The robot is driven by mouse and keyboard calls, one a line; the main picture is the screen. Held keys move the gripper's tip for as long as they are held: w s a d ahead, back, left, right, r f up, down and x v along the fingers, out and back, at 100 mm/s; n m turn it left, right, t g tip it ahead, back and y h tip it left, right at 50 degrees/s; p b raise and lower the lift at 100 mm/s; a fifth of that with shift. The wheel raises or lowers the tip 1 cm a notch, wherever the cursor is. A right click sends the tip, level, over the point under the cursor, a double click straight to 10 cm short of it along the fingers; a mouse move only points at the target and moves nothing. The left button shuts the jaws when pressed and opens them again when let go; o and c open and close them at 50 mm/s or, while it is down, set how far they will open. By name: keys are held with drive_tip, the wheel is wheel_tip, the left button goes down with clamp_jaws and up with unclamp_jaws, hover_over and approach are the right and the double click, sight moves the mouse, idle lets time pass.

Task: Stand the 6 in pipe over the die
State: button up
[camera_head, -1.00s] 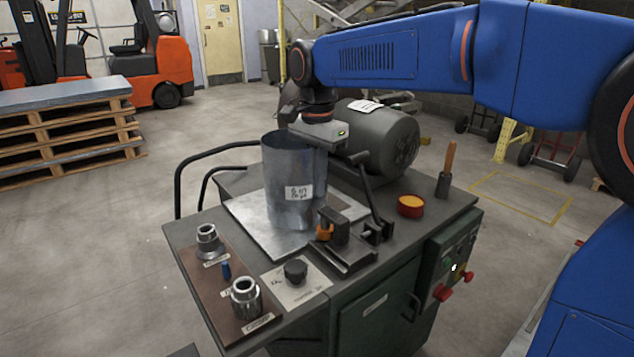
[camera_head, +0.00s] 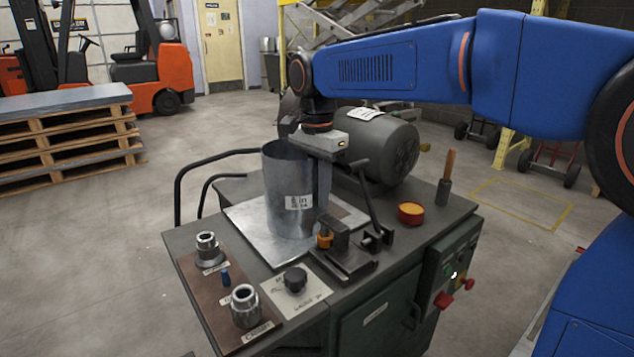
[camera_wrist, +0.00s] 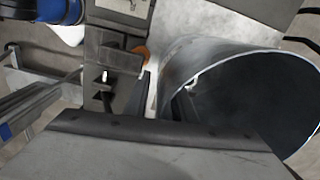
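The 6 in pipe (camera_head: 290,222) is a wide grey sheet-metal cylinder with a white label, upright on the flat metal plate (camera_head: 252,240) on the bench. My gripper (camera_head: 326,160) is at its right rim, pointing down. In the wrist view, the pipe's open mouth (camera_wrist: 262,85) is on the right and dark inside. The gripper's fingertips (camera_wrist: 166,108) straddle the near wall, one outside and one inside. A thin pale strip shows beside the outer finger, so whether they press on the wall is unclear. I cannot make out the die; the pipe may hide it.
A clamp with a lever (camera_head: 345,250) stands close to the pipe's right. A grey motor (camera_head: 385,150) is behind it. A red tin (camera_head: 410,213) sits at the right. Metal collars (camera_head: 245,305) stand on a brown board at the front left.

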wheel_tip(320, 180, up, 17)
drive_tip(key=shift+r, duration=0.2)
idle(0.4)
drive_tip(key=s+d+f+n+t, duration=0.1)
drive_tip(key=s+d+f+n, duration=0.1)
drive_tip(key=s+d+f, duration=0.5)
drive_tip(key=s+d+f+n+t, duration=0.1)
drive_tip(key=s+d+f+n, duration=0.3)
drive_tip(key=d, duration=0.5)
drive_tip(key=s+d+f+n+t, duration=0.1)
drive_tip(key=s+d+f, duration=0.3)
drive_tip(key=s+f, duration=0.3)
drive_tip(key=s+d+f+n+t, duration=0.1)
drive_tip(key=s+d+f, duration=0.4)
drive_tip(key=f, duration=0.8)
drive_tip(key=shift+s+n+t, duration=0.4)
drive_tip(key=shift+s+n, duration=0.4)
drive_tip(key=shift+s, duration=0.2)
